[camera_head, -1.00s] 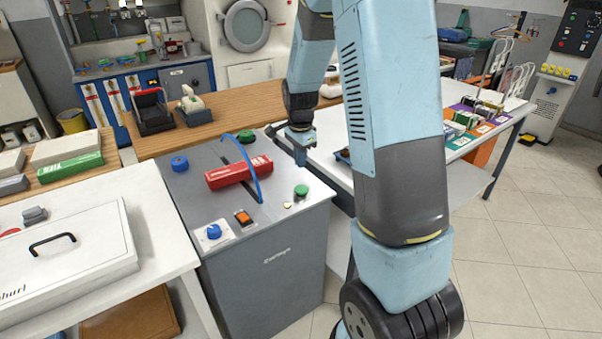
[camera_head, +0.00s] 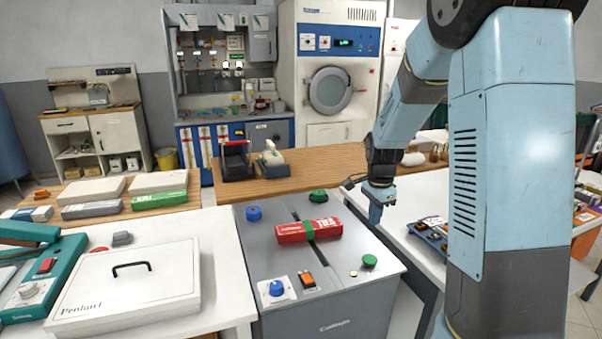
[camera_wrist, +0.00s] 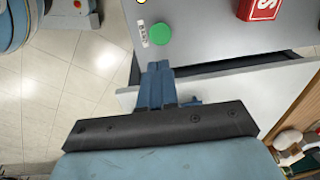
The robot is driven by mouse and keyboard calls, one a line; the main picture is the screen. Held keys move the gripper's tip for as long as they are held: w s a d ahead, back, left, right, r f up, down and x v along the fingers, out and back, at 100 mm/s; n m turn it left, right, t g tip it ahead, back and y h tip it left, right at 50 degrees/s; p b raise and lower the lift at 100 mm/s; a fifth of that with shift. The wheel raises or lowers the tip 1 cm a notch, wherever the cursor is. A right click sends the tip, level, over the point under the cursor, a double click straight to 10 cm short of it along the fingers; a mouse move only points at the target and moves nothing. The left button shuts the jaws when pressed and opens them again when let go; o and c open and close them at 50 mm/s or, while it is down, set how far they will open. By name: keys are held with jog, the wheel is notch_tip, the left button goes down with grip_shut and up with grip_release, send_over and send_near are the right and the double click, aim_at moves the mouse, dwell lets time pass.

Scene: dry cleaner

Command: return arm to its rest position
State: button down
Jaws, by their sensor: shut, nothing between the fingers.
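My gripper (camera_head: 376,213) hangs from my blue arm, pointing down, above the gap between the grey machine (camera_head: 335,290) and the white table to its right. In the wrist view my gripper (camera_wrist: 157,68) has its blue fingers together with nothing between them. A red box with a green band (camera_head: 309,230) lies on top of the grey machine, left of my gripper and apart from it. A corner of the red box (camera_wrist: 261,9) shows at the top of the wrist view. A green knob (camera_head: 369,261) sits on the machine in front of my gripper.
A white lidded case (camera_head: 130,285) lies on the left table. The white table (camera_head: 425,195) on the right holds a tray of small parts (camera_head: 430,232). A wooden counter (camera_head: 290,170) stands behind. Open floor shows at left in the wrist view (camera_wrist: 65,90).

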jog(key=s+a+r+n+t, duration=0.2)
jog(key=s+r+n, duration=0.5)
jog(key=s+r, duration=0.6)
jog(key=s+a+r+n+t, duration=0.1)
jog(key=s+r+n, duration=0.1)
jog(key=s+n, duration=0.2)
jog(key=s+a+r+n+t, duration=0.1)
jog(key=s+r+n, duration=0.2)
jog(key=s, duration=0.8)
jog(key=shift+n+t, duration=0.3)
jog(key=shift+n, duration=0.1)
jog(key=shift+a+r, duration=0.1)
dwell(1.6)
